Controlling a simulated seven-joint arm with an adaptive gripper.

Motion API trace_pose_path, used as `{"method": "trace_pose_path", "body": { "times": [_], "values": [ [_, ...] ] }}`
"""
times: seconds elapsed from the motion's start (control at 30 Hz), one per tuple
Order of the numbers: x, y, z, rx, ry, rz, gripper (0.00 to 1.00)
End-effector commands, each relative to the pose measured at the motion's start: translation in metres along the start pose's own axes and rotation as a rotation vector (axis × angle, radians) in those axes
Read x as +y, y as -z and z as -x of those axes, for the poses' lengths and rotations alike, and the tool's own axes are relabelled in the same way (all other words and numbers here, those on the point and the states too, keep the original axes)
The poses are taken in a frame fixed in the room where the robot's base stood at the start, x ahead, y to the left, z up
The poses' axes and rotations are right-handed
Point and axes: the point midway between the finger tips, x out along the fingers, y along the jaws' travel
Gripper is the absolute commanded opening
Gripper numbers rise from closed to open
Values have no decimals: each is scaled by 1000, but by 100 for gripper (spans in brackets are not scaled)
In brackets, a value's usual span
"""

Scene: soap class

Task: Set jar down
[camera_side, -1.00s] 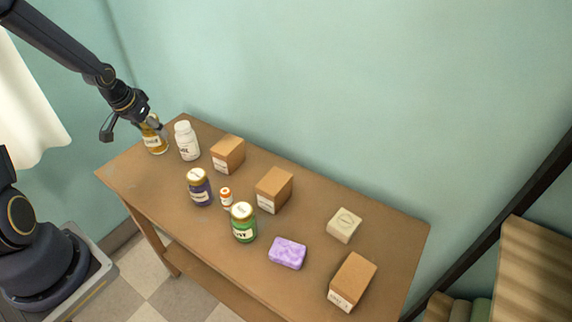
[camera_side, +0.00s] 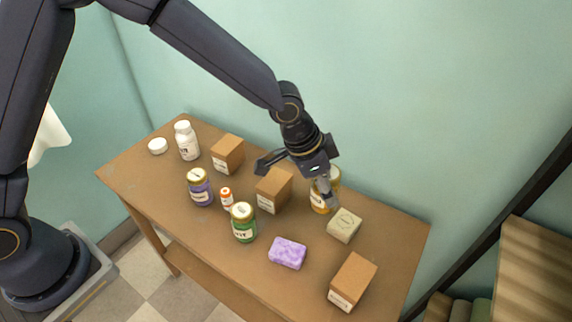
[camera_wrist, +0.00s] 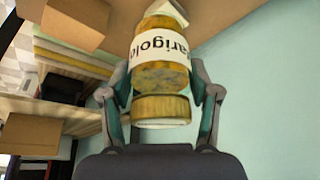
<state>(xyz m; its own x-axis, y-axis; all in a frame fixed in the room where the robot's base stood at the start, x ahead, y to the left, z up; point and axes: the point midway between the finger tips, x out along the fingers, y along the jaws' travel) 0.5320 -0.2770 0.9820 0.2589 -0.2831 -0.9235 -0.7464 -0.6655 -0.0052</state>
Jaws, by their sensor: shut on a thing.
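The amber jar (camera_side: 319,205) has a gold lid and a white label. My gripper (camera_side: 324,186) is shut on it over the back right of the table, just behind the beige square soap (camera_side: 344,226). In the wrist view, the jar (camera_wrist: 160,75) sits between my two fingers (camera_wrist: 160,100), its label partly readable as "arigol". The fingers cover part of the jar in the side view. I cannot tell whether its base touches the table.
A cardboard box (camera_side: 274,190) stands left of the jar. A purple soap (camera_side: 288,253) and another box (camera_side: 353,282) lie nearer the front. A green jar (camera_side: 243,223), purple jar (camera_side: 199,187), white bottle (camera_side: 187,141) and white disc (camera_side: 158,146) are further left.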

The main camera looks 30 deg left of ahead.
Motion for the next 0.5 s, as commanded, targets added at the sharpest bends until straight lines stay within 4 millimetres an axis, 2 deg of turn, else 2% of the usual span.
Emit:
{"method": "trace_pose_path", "body": {
  "times": [0.03,0.1,0.2,0.33,0.5],
  "values": [
    [23,7,-2,4,-18,-42,13],
    [48,12,-5,4,-38,-88,13],
    [72,14,-7,2,-58,-133,13],
    [87,18,-12,1,-71,-161,13],
    [83,42,-38,2,-74,-163,13]
  ]
}}
